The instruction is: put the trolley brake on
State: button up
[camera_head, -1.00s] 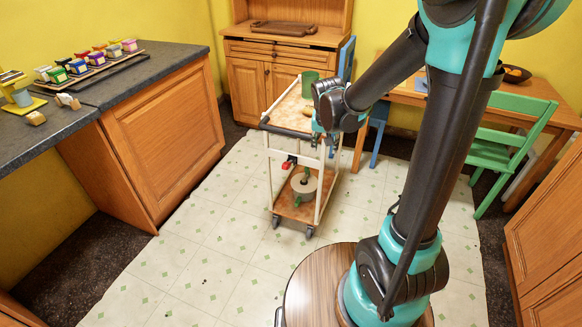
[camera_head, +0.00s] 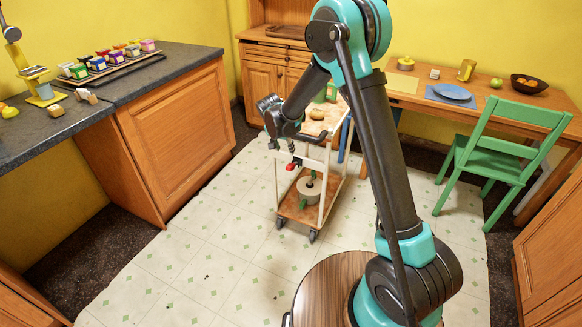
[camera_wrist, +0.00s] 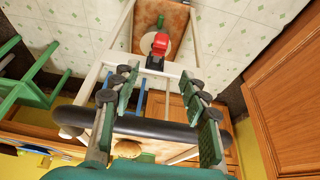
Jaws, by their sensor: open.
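The trolley (camera_head: 328,205), with a white frame and wooden shelves, stands on the vinyl floor in the head view; my arm partly hides its top. A red lever (camera_head: 291,166), likely the brake, sits on its near side below the top shelf. In the wrist view the red lever (camera_wrist: 160,43) shows ahead of my gripper (camera_wrist: 158,76), roughly between the fingertips and apart from them. The fingers are open and empty. The trolley's dark handle bar (camera_wrist: 140,128) crosses below the fingertips in that view. In the head view my gripper (camera_head: 286,143) is at the trolley's handle end.
A grey round pot (camera_head: 309,191) stands on the lower shelf. A bun (camera_head: 317,114) lies on the top shelf. A green chair (camera_head: 492,150) and a table (camera_head: 410,90) are on the right, a counter (camera_head: 150,75) on the left. Floor in front of the trolley is clear.

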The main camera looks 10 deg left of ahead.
aim_at(290, 165)
jog(key=x, duration=1.5)
jog(key=shift+s, duration=0.1)
grip_shut()
